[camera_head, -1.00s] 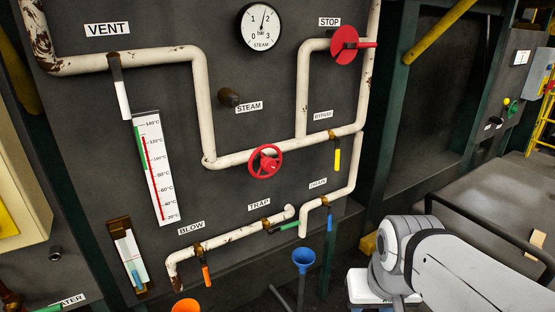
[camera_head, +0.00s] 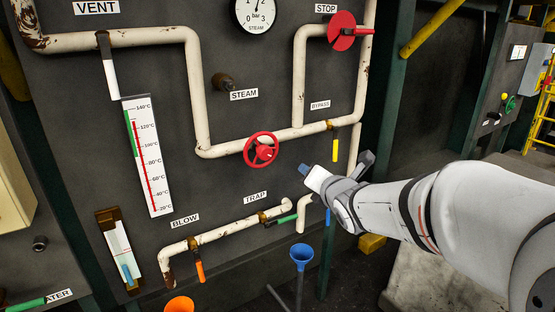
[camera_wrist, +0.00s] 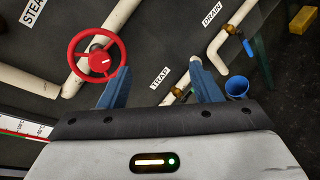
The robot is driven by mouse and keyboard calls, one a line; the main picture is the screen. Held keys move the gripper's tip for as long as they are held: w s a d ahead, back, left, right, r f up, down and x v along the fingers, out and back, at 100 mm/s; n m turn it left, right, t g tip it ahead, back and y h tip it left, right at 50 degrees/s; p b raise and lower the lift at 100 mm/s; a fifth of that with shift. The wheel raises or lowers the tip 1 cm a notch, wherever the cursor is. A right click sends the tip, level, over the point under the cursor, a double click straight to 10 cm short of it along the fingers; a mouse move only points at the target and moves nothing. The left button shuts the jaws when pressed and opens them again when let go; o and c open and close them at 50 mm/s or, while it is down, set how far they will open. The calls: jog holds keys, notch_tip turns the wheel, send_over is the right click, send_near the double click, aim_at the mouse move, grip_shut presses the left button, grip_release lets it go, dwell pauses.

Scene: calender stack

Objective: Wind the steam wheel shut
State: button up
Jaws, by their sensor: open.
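A red spoked handwheel (camera_head: 264,153) sits on the white pipe at the middle of the dark panel. The STEAM label (camera_head: 244,95) is above it, beside a short brown stub (camera_head: 223,83). My gripper (camera_head: 306,171) is to the right of the wheel and slightly below it, apart from it and empty. In the wrist view, the handwheel (camera_wrist: 99,62) shows whole at upper left, just beyond the left blue finger. The two fingers of my gripper (camera_wrist: 160,66) are spread apart, with dark panel between them.
A red STOP wheel (camera_head: 342,31) is at upper right. A yellow lever (camera_head: 335,150) hangs right of the handwheel. Below are a green lever (camera_head: 287,219), an orange lever (camera_head: 201,271) and a blue funnel (camera_head: 302,257). The panel left of the handwheel holds a thermometer scale (camera_head: 148,160).

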aim_at(267, 154)
jog(key=w+a+n+y, duration=0.2)
jog(key=w+a+n, duration=0.1)
jog(key=a+n, duration=0.1)
jog(key=w+a+r+n+y, duration=0.1)
jog(key=w+a+n+y, duration=0.1)
jog(key=a+n, duration=0.2)
jog(key=w+a+n+y, duration=0.2)
jog(key=w+a+n, duration=0.1)
jog(key=a+n, duration=0.1)
jog(key=shift+w+r+n+t, duration=0.3)
jog(key=shift+w+n, duration=0.05)
jog(key=shift+n, duration=0.35)
jog(key=shift+c, duration=0.4)
jog(key=c, duration=0.9)
jog(key=shift+d, duration=0.3)
jog(key=shift+s+a, duration=0.1)
jog(key=shift+a, duration=0.1)
